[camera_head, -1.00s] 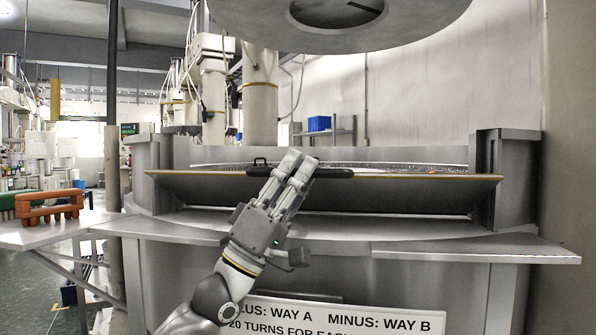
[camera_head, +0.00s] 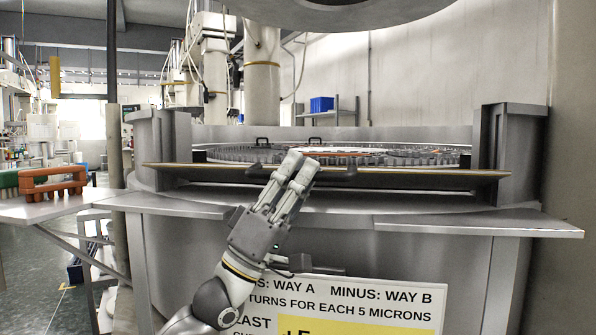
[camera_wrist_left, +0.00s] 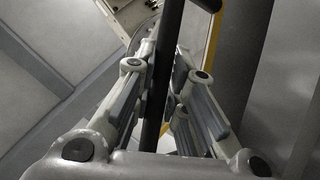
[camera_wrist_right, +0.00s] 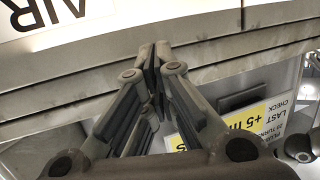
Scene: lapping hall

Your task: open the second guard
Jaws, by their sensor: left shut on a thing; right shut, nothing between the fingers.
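The guard (camera_head: 430,179) is a wide grey metal panel with a yellowish edge, across the front opening of the round machine. In the head view it shows as a thin, nearly edge-on strip. Its black bar handle (camera_head: 342,173) is near its middle. My left gripper (camera_head: 297,160) is shut on this handle; in the left wrist view the dark handle (camera_wrist_left: 172,40) runs between the fingers, beside the yellow edge (camera_wrist_left: 212,42). My right gripper (camera_wrist_right: 156,58) is shut and empty before the machine's curved metal front; it is outside the head view.
Behind the guard lies a round plate ringed with teeth (camera_head: 420,157), with small black handles (camera_head: 262,141) beyond. Grey posts (camera_head: 508,150) flank the opening. A metal ledge (camera_head: 470,222) juts out below. An orange rack (camera_head: 52,184) is on a side table at left. A large disc (camera_head: 330,10) hangs overhead.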

